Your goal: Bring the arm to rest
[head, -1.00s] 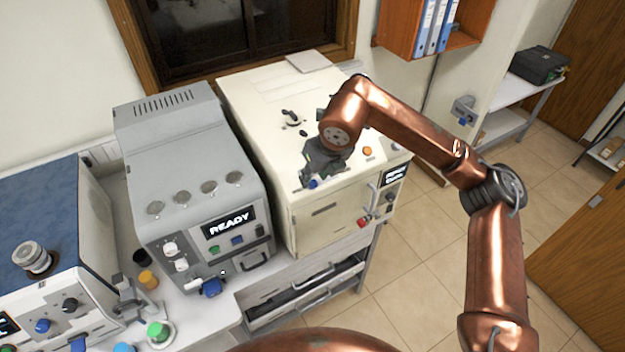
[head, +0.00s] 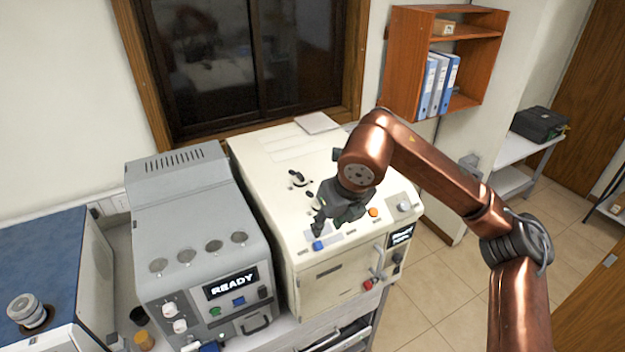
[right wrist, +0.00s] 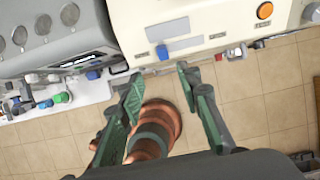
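My right arm (head: 430,165), copper-coloured, comes in from the right and bends over the cream machine (head: 275,155). Its dark gripper (head: 322,222) is above the front part of the machine's top, near a blue button (head: 318,245). In the right wrist view the gripper (right wrist: 160,78) has its two green-grey fingers spread with nothing between them. That view shows the machine's front edge beyond the fingertips, and a copper part of my own body below them. In the head view the fingertips are partly hidden. My left gripper is not in view.
A grey machine reading READY (head: 195,215) stands left of the cream one, and a blue-topped machine (head: 50,250) further left. An orange wall shelf (head: 400,65) with blue binders (head: 437,85) hangs behind. Open tiled floor (head: 430,300) lies right of the machines.

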